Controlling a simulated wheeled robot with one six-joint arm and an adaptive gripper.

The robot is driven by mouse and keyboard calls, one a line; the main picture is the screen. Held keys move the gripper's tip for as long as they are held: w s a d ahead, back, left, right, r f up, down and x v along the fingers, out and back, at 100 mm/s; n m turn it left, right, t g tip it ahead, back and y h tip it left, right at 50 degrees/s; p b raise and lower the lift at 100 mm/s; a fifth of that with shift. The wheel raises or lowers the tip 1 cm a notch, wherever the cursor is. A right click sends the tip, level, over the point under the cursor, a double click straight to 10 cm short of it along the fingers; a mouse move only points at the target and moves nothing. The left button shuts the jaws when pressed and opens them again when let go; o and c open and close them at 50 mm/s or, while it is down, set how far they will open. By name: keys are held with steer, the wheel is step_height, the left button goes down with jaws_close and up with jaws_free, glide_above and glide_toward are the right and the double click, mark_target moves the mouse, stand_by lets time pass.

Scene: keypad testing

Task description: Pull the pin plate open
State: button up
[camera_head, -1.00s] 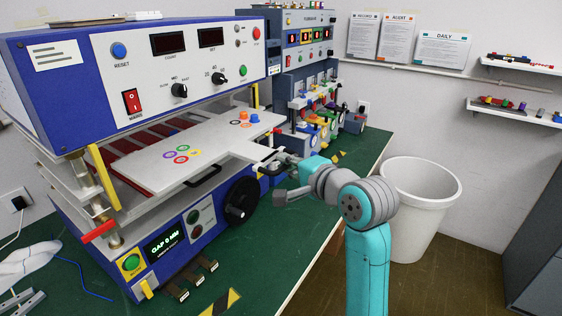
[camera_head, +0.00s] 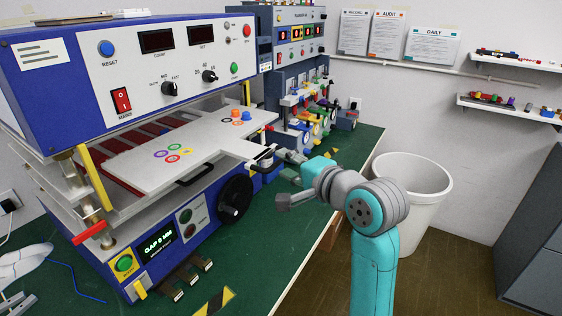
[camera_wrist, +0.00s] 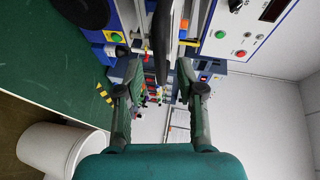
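The pin plate (camera_head: 130,167) is a flat white plate with coloured rings, extending out of the front of the blue and white test machine. A black bar handle (camera_head: 196,175) runs along its front edge. My gripper (camera_head: 282,163) is off the plate's right front corner, small and partly hidden by my wrist. In the wrist view my gripper (camera_wrist: 160,68) is open, its two dark fingers apart. A dark bar (camera_wrist: 163,38), apparently the handle, shows between and beyond the fingertips, with gaps on both sides. I cannot tell its exact depth relative to the fingertips.
A black round knob (camera_head: 235,198) stands out from the machine's front below the plate. Another blue tester (camera_head: 292,60) with coloured parts stands farther back. A white bin (camera_head: 425,185) stands on the floor at right.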

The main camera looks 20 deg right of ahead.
steer(key=shift+v, duration=2.15)
steer(key=s+a+f+n+h, duration=0.1)
steer(key=s+f, duration=0.4)
steer(key=f, duration=0.4)
steer(key=s+a+f+n+h, duration=0.15)
steer(key=s+f, duration=0.25)
steer(key=f, duration=0.5)
steer(key=s+f+n+h, duration=0.1)
steer(key=s+f+n, duration=0.1)
steer(key=s+f, duration=0.5)
steer(key=s+f+n, duration=0.2)
steer(key=s+n, duration=0.1)
steer(key=s, duration=0.6)
steer(key=s+a+f+n, duration=0.1)
steer(key=s+f+n, duration=0.1)
steer(key=s, duration=0.7)
steer(key=s+a+f+n, duration=0.1)
steer(key=s+f+n, duration=0.1)
steer(key=s+n, duration=0.3)
steer(key=s, duration=0.3)
steer(key=shift+s+a+g, duration=0.25)
steer(key=shift+s+g, duration=0.05)
steer(key=shift+s, duration=0.1)
